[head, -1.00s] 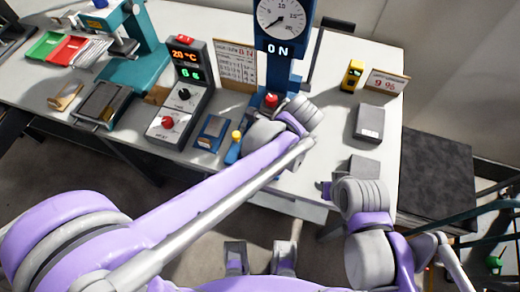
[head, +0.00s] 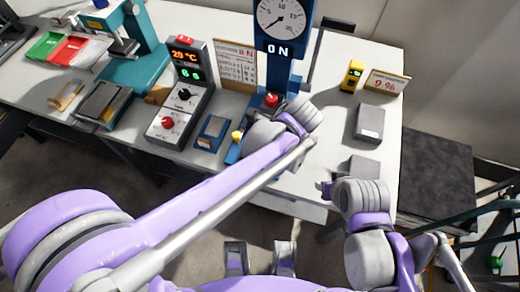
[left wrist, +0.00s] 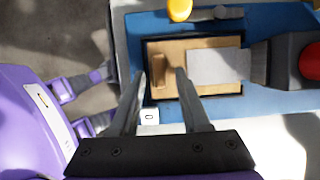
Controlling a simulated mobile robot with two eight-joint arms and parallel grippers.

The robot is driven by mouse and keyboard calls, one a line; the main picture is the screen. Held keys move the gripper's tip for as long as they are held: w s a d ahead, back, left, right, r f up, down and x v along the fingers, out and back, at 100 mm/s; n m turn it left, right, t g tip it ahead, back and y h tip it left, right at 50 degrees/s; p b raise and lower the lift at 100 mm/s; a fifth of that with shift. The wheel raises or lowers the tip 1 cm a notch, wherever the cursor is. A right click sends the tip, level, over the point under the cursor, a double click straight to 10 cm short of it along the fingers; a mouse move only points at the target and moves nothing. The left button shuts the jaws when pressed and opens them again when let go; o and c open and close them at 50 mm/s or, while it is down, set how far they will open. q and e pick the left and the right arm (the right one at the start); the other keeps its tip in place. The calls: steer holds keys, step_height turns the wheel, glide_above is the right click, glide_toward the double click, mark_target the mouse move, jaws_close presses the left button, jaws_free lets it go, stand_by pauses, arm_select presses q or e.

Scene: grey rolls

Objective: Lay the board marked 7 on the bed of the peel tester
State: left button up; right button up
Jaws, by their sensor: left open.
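The blue peel tester (head: 279,75) stands at the table's middle, with a dial and a lit display. In the left wrist view, its blue base (left wrist: 290,18) holds a dark-rimmed bed. A tan board (left wrist: 193,88) lies within the rim, with a pale strip (left wrist: 217,67) reaching to the grey clamp (left wrist: 275,62). I cannot read a 7 on the board. My left gripper (left wrist: 160,76) is open and empty, its fingertips over the board's left end. In the head view my left wrist hides the bed. My right gripper (head: 326,189) is by the table's front edge; its jaws are unclear.
A control box (head: 182,98) with red and black knobs and a small blue item (head: 212,132) stand left of the tester. Grey blocks (head: 369,123) and a yellow device (head: 352,75) lie to the right. A teal press (head: 140,60) is at the left. A yellow knob (left wrist: 180,9) and red knob (left wrist: 311,62) flank the bed.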

arm_select(q)
steer(key=v, duration=1.2)
steer(key=s+a+f+n+t+h, duration=0.1)
steer(key=s+a+f+n, duration=0.2)
steer(key=a+n, duration=0.4)
steer(key=s+a+f+n+t+h, duration=0.1)
steer(key=s+a+f+n, duration=0.1)
steer(key=a+n, duration=0.5)
steer(key=s+a+f+n+t+h, duration=0.2)
steer(key=s+a+f+n, duration=0.1)
steer(key=a+n, duration=0.4)
steer(key=shift+s+a+f+n+p, duration=0.35)
steer(key=shift+a+f, duration=0.2)
steer(key=shift+f, duration=0.3)
